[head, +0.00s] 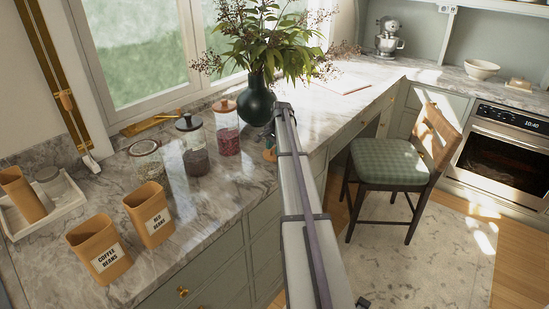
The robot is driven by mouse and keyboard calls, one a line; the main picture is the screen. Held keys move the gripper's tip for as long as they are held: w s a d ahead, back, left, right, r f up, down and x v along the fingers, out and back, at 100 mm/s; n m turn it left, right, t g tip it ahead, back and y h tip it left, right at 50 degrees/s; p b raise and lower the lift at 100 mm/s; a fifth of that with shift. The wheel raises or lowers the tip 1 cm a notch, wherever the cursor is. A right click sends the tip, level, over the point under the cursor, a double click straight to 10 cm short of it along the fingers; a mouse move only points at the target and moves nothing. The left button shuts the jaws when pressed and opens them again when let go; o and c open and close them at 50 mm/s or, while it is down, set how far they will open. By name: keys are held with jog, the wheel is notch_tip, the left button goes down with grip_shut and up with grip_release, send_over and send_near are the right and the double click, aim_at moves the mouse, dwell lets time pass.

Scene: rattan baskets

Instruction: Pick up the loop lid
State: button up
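Three lidded glass jars stand on the marble counter. The left jar has a pale lid (145,147). The middle jar has a dark lid (188,123) with a small raised handle. The right jar, with reddish contents, has a brown wooden lid (222,106) with a small handle on top. The handles are too small to tell for sure which one is a loop. All three lids sit on their jars. My arm reaches up through the middle of the view, right of the jars.
Two tan bean containers (98,248) (149,214) stand at the counter front. A white tray (45,218) with a tan cup and a glass is at left. A dark vase (256,103) with tall leaves stands behind my arm. A chair (390,163) is at right.

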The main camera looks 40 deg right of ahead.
grip_shut()
